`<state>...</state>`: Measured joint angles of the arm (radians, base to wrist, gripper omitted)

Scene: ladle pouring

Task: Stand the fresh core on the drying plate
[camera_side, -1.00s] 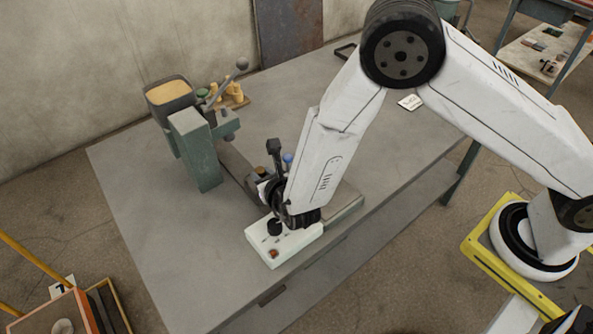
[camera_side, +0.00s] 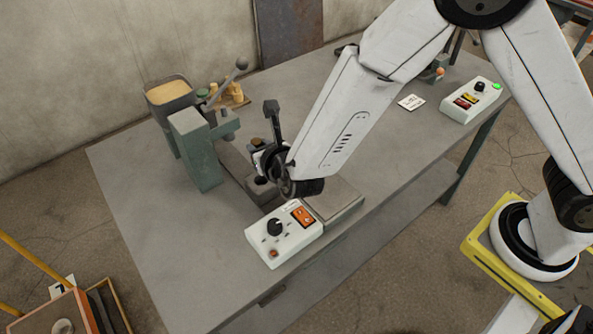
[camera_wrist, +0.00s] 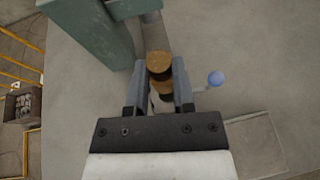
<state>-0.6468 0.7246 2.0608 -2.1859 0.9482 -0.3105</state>
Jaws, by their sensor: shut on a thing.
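My gripper (camera_wrist: 158,88) is shut on a tan, round-topped core (camera_wrist: 159,64), which stands between the two fingers in the wrist view. A second tan part shows just below its top; I cannot tell if it is the same piece. In the side view my gripper (camera_side: 264,160) is above the low bench fixture, and the core's brownish top (camera_side: 258,141) just shows beside the fingers. A flat grey plate (camera_side: 338,200) lies to the right of the gripper with nothing seen on it. I cannot tell whether this is the drying plate.
A green machine (camera_side: 197,150) with a sand hopper (camera_side: 168,92) and lever stands to the left. Yellow pieces (camera_side: 235,90) sit on a board behind it. A white control box (camera_side: 284,234) is in front.

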